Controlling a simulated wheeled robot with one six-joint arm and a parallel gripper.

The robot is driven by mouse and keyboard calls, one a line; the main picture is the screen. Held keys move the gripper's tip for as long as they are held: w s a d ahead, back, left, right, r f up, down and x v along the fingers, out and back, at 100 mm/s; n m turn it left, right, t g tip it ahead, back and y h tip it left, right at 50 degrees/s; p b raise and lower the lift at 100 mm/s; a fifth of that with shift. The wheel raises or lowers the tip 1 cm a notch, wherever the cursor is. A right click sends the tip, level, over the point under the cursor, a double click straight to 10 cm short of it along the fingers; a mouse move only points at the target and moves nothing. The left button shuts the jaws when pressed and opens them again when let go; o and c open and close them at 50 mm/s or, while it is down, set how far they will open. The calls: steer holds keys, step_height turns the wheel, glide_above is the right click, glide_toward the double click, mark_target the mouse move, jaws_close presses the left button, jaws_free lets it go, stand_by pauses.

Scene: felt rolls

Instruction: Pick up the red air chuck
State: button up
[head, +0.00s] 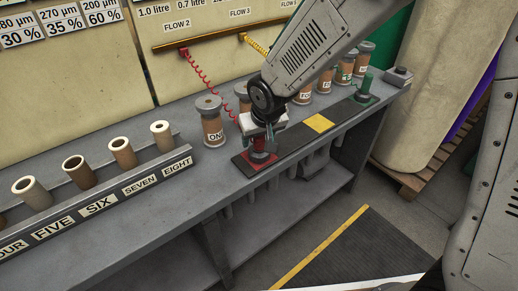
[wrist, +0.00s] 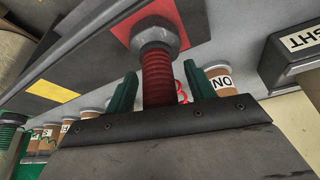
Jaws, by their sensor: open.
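The red air chuck (wrist: 157,78) stands upright on a red square (wrist: 182,14) in the wrist view, with a ribbed red body and a grey metal collar. In the head view its lower part (head: 259,158) shows just under my gripper (head: 262,138). In the wrist view the green fingers of my gripper (wrist: 158,88) are open, one on each side of the red body. I cannot tell whether either finger touches it. In the head view my wrist hides the chuck's top.
A grey bench (head: 130,207) carries a spool marked ONE (head: 211,125) close left of my gripper and several more spools behind my arm. A green chuck (head: 364,86) stands farther right, beyond a yellow square (head: 319,123). A rack of tubes (head: 104,200) is at left.

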jaws_close()
